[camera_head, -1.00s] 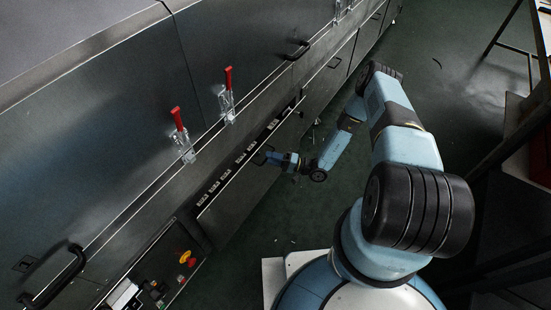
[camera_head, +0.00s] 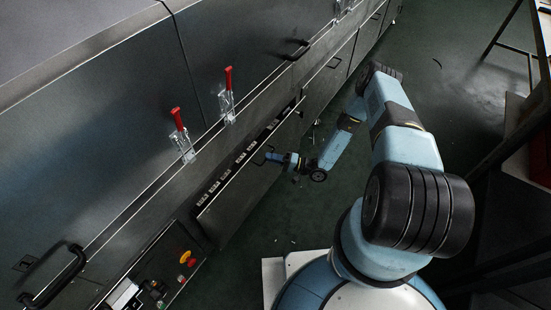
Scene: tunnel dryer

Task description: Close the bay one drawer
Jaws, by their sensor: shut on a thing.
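The bay one drawer (camera_head: 240,193) appears to be the long grey front low on the steel dryer. It stands a little way out, and a narrow gap along its top edge shows a row of small pale items (camera_head: 227,173) inside. My gripper (camera_head: 268,158) is at the dark drawer handle (camera_head: 263,151), near the middle of the front, and is shut on it. The fingertips are small and dark here, so the exact grip is hard to see.
Two red-handled clamps (camera_head: 178,119) stand on the dryer wall above the drawer. A control panel with coloured buttons (camera_head: 187,258) is at lower left. Green floor (camera_head: 345,205) is open beside the drawer. A dark rack or bench (camera_head: 510,130) stands at the right.

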